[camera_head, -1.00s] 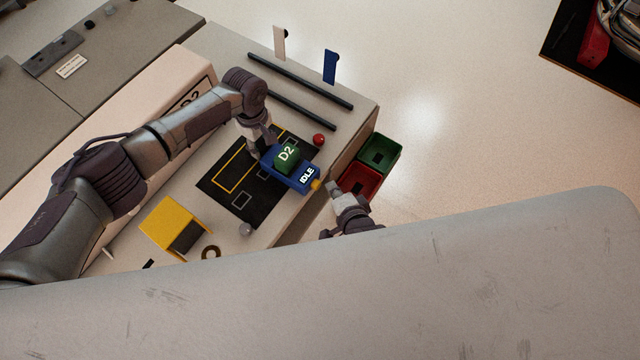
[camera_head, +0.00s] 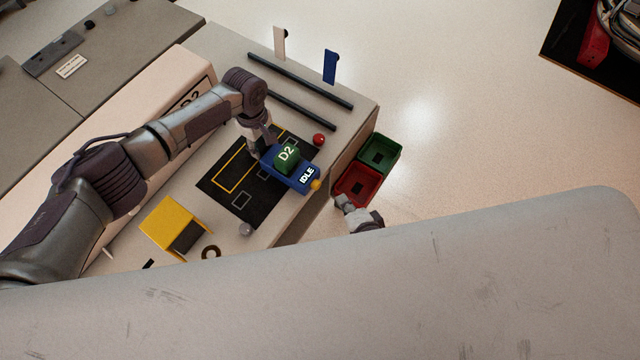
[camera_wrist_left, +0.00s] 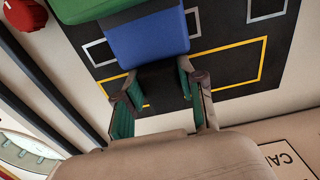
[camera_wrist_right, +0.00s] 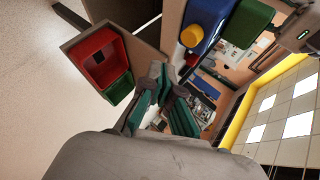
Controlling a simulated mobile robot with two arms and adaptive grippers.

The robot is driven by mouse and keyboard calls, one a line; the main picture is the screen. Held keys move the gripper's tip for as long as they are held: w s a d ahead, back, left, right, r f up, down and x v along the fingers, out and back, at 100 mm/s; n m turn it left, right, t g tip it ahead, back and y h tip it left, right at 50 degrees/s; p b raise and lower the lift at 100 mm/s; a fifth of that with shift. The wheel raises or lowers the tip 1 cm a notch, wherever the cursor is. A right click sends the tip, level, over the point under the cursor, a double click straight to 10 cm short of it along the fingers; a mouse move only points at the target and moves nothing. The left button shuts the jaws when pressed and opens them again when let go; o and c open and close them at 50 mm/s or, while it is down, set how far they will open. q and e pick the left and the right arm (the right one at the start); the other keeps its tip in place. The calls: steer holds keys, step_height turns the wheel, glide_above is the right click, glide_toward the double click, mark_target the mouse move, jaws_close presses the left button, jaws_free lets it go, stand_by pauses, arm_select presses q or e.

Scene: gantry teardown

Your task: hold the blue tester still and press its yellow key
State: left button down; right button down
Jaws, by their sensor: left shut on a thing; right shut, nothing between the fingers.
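The blue tester (camera_head: 283,175) lies on the black mat (camera_head: 215,183) near the bench's edge. My left gripper (camera_head: 262,152) is shut on the tester's far end; the left wrist view shows the fingers (camera_wrist_left: 160,90) at a dark part beside the blue body (camera_wrist_left: 148,40). My right gripper (camera_head: 343,202) is shut and empty, beyond the bench edge and apart from the key. The key also shows in the right wrist view (camera_wrist_right: 191,36).
A red bin (camera_head: 358,186) and a green bin (camera_head: 381,154) stand beside the bench, close to my right gripper. Two dark rails (camera_head: 300,82) lie behind.

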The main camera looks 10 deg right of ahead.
steer(key=shift+s+d, duration=0.15)
steer(key=shift+d, duration=0.1)
steer(key=shift+d, duration=0.1)
steer(key=s+d+r+m+g+y, duration=0.3)
steer(key=r+m, duration=0.4)
steer(key=m, duration=0.5)
steer(key=shift+d+m+g+y, duration=0.3)
steer(key=shift+d+g+y, duration=0.3)
steer(key=shift+g, duration=0.3)
